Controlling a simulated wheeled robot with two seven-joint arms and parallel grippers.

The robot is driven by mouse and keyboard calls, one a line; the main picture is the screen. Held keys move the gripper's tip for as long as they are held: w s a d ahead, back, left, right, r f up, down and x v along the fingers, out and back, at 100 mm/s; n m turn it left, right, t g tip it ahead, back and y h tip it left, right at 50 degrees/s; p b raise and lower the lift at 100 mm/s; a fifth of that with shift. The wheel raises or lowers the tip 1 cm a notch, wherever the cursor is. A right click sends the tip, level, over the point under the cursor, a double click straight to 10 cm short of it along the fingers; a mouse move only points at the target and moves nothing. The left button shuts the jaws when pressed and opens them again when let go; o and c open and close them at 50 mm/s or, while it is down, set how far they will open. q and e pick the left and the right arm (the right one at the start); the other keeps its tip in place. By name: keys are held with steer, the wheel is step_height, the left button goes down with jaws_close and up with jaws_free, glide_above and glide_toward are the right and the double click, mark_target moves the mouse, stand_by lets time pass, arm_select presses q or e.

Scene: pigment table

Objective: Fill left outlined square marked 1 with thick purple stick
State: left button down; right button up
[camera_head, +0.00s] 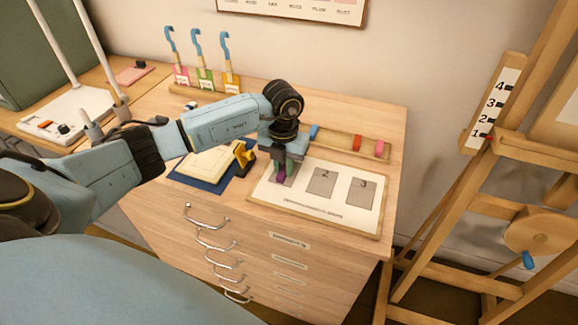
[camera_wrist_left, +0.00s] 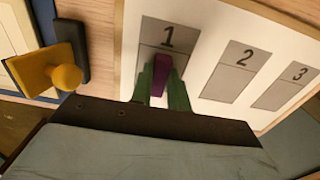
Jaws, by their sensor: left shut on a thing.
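The purple stick (camera_wrist_left: 161,75) is between the green fingers of my left gripper (camera_wrist_left: 161,90), which is shut on it. In the head view the left gripper (camera_head: 283,172) points down over the left outlined square marked 1, and the purple stick (camera_head: 280,177) shows low between the fingers. The square marked 1 (camera_wrist_left: 168,35) is grey and partly hidden by the fingers and stick. I cannot tell whether the stick touches the board (camera_head: 314,213). My right gripper is not in view.
Squares 2 (camera_head: 322,182) and 3 (camera_head: 360,193) are grey and empty. A tray (camera_head: 342,137) behind holds blue, red and pink sticks. A yellow-knobbed stamp (camera_head: 243,154) stands close left of the gripper. A wooden easel (camera_head: 480,160) stands right of the cabinet.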

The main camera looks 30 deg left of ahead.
arm_select(q)
steer(key=shift+s+a, duration=0.2)
steer(key=shift+a, duration=0.5)
steer(key=shift+s+a, duration=0.15)
steer(key=shift+a, duration=0.5)
steer(key=shift+w+d+r, duration=0.1)
steer(key=shift+w+d, duration=0.1)
steer(key=shift+d, duration=0.45)
steer(key=shift+w+d, duration=0.15)
steer(key=shift+d, duration=0.5)
steer(key=shift+w+d, duration=0.2)
steer(key=shift+d, duration=0.55)
steer(key=shift+w+d, duration=0.15)
steer(key=shift+d, duration=0.55)
steer(key=shift+a, duration=0.1)
steer(key=shift+s+a+p, duration=0.15)
steer(key=shift+s+a, duration=0.05)
steer(key=shift+a, duration=0.45)
steer(key=shift+s+a+p, duration=0.15)
steer(key=shift+a, duration=0.5)
steer(key=shift+s+a+f, duration=0.1)
steer(key=shift+s+a, duration=0.1)
steer(key=shift+a, duration=0.5)
steer(key=shift+s+a+f, duration=0.1)
steer(key=shift+s+a, duration=0.05)
steer(key=shift+a, duration=0.5)
